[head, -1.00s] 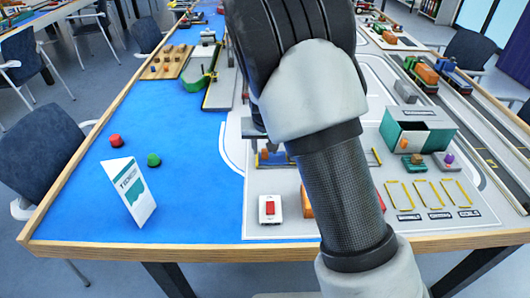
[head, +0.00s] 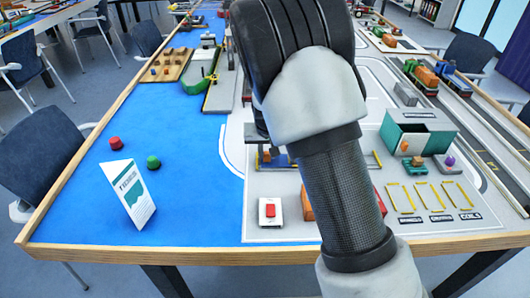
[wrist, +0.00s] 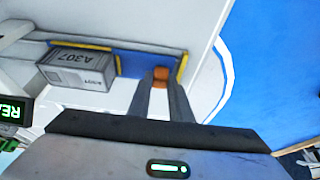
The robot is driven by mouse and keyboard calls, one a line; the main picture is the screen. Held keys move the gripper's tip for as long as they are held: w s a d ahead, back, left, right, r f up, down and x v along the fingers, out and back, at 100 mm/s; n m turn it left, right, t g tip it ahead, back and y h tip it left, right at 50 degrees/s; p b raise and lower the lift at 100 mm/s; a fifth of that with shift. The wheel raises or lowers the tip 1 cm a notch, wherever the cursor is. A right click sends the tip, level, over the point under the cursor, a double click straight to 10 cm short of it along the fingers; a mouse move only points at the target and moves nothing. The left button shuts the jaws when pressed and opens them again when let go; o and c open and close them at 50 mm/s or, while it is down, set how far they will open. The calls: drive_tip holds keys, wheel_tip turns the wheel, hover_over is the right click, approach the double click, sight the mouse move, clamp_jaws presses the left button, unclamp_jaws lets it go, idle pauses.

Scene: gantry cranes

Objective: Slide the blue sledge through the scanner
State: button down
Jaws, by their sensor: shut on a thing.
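The blue sledge (wrist: 133,64) has yellow end bars and carries a grey container (wrist: 78,70) marked A307. Its orange knob (wrist: 160,72) stands near one end, between the two fingers of my gripper (wrist: 161,82), which is shut on it. In the head view, part of the sledge (head: 278,161) shows beside my arm, which hides the rest. A green-lit display (wrist: 10,110) at the left edge of the wrist view shows part of a word and may belong to the scanner. The scanner cannot be made out clearly.
A white box with a red switch (head: 270,210) sits near the front edge. A teal-and-white box (head: 418,135) stands at the right, behind yellow-marked bays (head: 428,197).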

drive_tip(key=d+b, duration=0.3)
drive_tip(key=d, duration=1)
drive_tip(key=shift+d+b, duration=0.1)
drive_tip(key=shift+b, duration=0.2)
drive_tip(key=c, duration=1.6)
unclamp_jaws()
drive_tip(key=shift+r, duration=0.1)
drive_tip(key=p+v, duration=0.4)
drive_tip(key=v, duration=1.3)
drive_tip(key=shift+s, duration=0.15)
